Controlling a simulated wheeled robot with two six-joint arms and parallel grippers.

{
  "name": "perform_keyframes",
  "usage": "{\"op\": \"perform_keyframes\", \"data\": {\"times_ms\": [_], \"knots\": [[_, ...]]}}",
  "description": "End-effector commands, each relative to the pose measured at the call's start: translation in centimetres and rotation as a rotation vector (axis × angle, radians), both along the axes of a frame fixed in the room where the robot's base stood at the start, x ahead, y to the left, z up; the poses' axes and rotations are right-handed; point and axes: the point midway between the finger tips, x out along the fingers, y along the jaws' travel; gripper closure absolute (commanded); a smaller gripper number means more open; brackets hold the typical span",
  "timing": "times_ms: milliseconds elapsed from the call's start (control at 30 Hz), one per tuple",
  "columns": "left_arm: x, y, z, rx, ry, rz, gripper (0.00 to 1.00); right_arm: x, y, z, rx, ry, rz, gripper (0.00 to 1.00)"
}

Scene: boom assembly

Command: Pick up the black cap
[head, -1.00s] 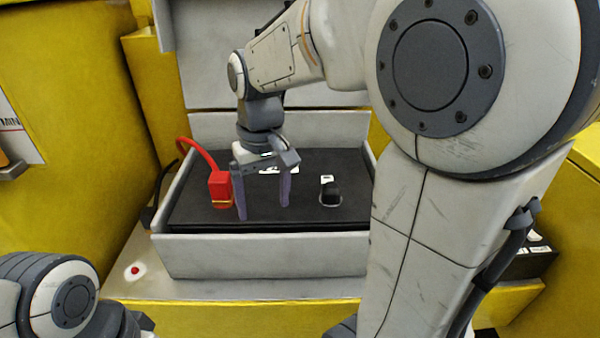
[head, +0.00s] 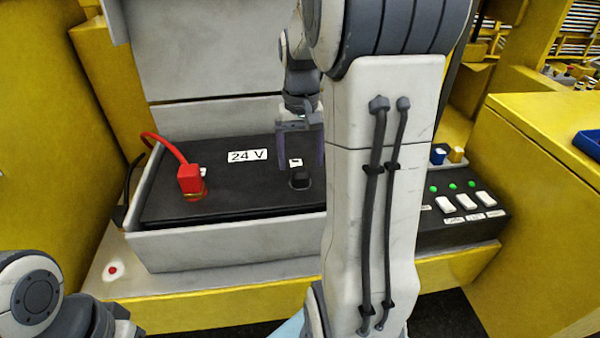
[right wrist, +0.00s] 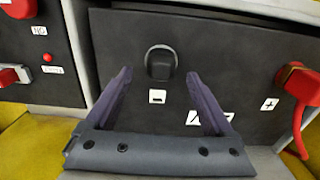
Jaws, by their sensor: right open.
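The black cap (head: 300,180) sits on the right part of the black battery top (head: 235,190), beside a small white minus label. In the right wrist view the cap (right wrist: 161,63) stands in a pale ring, beyond the fingertips and between their lines. My right gripper (head: 303,168) is over the battery, behind the cap in the head view, its right finger close to my arm. In the right wrist view my right gripper (right wrist: 160,100) is open and empty. I cannot tell its exact height above the battery. The left gripper's fingers are not visible; only part of my left arm shows at lower left.
A red clamp (head: 190,179) with a red cable sits at the battery's left. A grey tray wall (head: 230,244) surrounds the battery. A control box (head: 465,215) with white switches and green lights stands to the right. My right arm hides the tray's right end.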

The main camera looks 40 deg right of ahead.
Motion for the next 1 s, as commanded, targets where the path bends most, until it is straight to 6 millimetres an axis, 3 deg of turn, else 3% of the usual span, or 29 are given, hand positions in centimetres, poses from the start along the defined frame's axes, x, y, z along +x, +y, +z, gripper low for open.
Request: {"op": "perform_keyframes", "data": {"times_ms": [100, 233, 500, 533, 700, 767, 1000], "knots": [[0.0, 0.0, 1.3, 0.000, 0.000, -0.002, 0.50, 0.0, 0.2, -1.7, 0.004, 0.007, 0.000, 0.12], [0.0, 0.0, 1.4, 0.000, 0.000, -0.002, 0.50, 0.0, 0.2, -3.3, 0.003, 0.004, 0.000, 0.12], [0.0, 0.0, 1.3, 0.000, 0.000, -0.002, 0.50, 0.1, 0.1, -3.8, 0.000, 0.000, 0.000, 0.12], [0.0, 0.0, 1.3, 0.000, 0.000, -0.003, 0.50, 0.1, 0.1, -3.8, 0.000, 0.000, 0.000, 0.16], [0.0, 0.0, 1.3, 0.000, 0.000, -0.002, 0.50, 0.1, 0.1, -3.7, 0.000, 0.000, 0.000, 0.81], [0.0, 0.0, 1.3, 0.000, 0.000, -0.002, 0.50, 0.1, 0.1, -3.7, 0.000, 0.000, 0.000, 1.00], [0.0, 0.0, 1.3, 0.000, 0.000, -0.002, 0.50, 0.1, 0.1, -3.7, -0.001, -0.001, 0.000, 1.00]]}}
